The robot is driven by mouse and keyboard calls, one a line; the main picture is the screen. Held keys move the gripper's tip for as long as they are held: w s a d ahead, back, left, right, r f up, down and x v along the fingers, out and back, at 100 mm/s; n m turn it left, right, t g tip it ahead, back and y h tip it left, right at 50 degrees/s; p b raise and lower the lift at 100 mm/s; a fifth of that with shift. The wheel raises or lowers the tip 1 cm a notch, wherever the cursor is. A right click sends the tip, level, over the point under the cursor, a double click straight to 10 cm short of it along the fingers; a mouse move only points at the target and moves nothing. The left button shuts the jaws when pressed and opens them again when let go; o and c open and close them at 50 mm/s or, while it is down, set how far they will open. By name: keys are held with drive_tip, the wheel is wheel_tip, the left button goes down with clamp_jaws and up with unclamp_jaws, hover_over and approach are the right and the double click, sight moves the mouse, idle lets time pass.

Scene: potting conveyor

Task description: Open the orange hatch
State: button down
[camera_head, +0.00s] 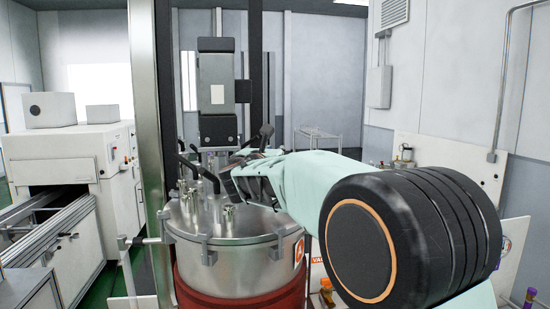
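No hatch that is clearly orange shows in view. A round steel vessel (238,262) with a flat metal lid (262,222) stands at the centre, its lower part dark red. A small orange label (299,251) is on its right side. My gripper (238,182) is dark and hovers over or at the lid's fittings, reaching in from the right. Its fingers overlap the dark handles and metal fittings behind them, so I cannot tell whether they touch anything or are open or shut. My pale green arm hides what lies behind it on the right.
A white machine with a conveyor (65,155) is at the left. A white panel (455,165) and small bottles (326,288) are at the right.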

drive_tip(key=c, duration=2.2)
unclamp_jaws()
drive_tip(key=shift+w+a+f, duration=0.1)
drive_tip(key=shift+a+f, duration=0.05)
drive_tip(key=shift+a, duration=0.2)
drive_tip(key=shift+o, duration=0.9)
drive_tip(key=shift+w+d+f, duration=0.1)
drive_tip(key=shift+w+d, duration=0.05)
drive_tip(key=shift+d, duration=0.05)
drive_tip(key=s+a, duration=0.2)
drive_tip(key=s, duration=0.9)
drive_tip(key=shift+s+a, duration=0.15)
drive_tip(key=shift+s, duration=0.25)
